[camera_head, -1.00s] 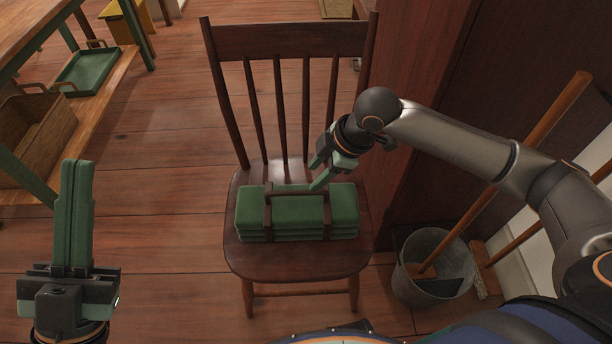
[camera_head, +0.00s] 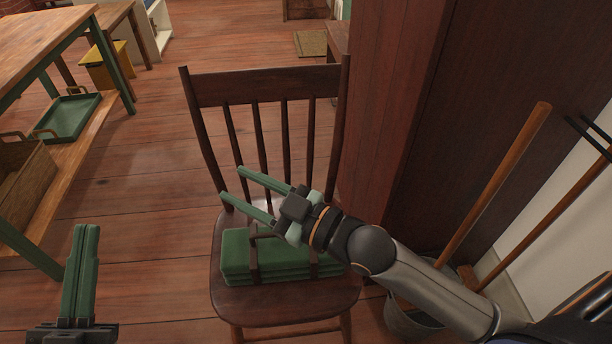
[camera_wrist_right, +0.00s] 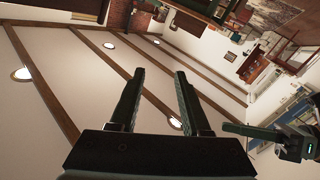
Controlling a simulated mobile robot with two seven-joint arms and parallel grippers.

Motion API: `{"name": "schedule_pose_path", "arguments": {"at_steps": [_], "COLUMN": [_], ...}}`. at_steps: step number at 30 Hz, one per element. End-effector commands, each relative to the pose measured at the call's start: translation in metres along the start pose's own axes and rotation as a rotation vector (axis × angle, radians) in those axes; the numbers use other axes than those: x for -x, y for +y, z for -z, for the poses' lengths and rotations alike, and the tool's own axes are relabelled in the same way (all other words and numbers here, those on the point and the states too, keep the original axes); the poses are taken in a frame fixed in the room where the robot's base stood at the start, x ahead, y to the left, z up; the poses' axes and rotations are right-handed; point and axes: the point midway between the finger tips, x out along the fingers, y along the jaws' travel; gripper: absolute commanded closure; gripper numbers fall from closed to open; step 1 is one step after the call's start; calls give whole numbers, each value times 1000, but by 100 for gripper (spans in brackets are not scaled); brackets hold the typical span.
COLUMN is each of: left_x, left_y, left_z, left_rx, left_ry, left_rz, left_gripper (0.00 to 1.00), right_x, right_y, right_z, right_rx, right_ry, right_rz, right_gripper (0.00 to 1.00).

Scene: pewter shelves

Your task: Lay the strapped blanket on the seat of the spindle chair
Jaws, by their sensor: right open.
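The spindle chair (camera_head: 265,88) is dark brown wood and stands upright in the middle of the head view. The strapped blanket (camera_head: 238,258), green and folded with brown straps, lies flat on its seat (camera_head: 270,305). My right gripper (camera_head: 231,182) is open and empty above the blanket, its fingers pointing left in front of the spindles. The wrist partly hides the blanket's back edge and right part. In the right wrist view the open fingers (camera_wrist_right: 160,95) have nothing between them. My left gripper (camera_head: 87,230) is shut and empty, left of the chair and apart from it.
A workbench (camera_head: 30,40) with a green tray (camera_head: 68,117) and a crate (camera_head: 25,185) on its lower shelf stands at the left. A dark red cabinet side (camera_head: 395,110) rises right of the chair. A metal bucket (camera_head: 405,320) and long wooden handles (camera_head: 500,180) stand at the right.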

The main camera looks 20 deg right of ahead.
Motion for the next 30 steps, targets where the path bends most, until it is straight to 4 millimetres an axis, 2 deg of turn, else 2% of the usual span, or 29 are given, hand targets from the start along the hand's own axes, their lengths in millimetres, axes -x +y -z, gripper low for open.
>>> {"name": "schedule_pose_path", "arguments": {"at_steps": [3,6,9,12,16,30], "left_x": [0,0,0,0,0,-3], "left_y": [0,0,0,0,0,-2], "left_z": [0,0,0,1,1,3], "left_rx": [0,0,0,-1,-1,-3], "left_ry": [1,1,2,2,2,0], "left_rz": [0,-1,-1,-1,-1,0], "left_gripper": [100,100,100,100,100,100], "right_x": [34,63,86,100,106,104], "right_y": [15,24,28,28,27,28], "right_z": [30,50,64,71,76,76], "right_rx": [-14,20,62,96,112,108], "right_ry": [169,275,342,378,396,385], "right_rz": [-162,-261,-321,-349,-357,-355], "right_gripper": [53,53,53,53,53,53]}}
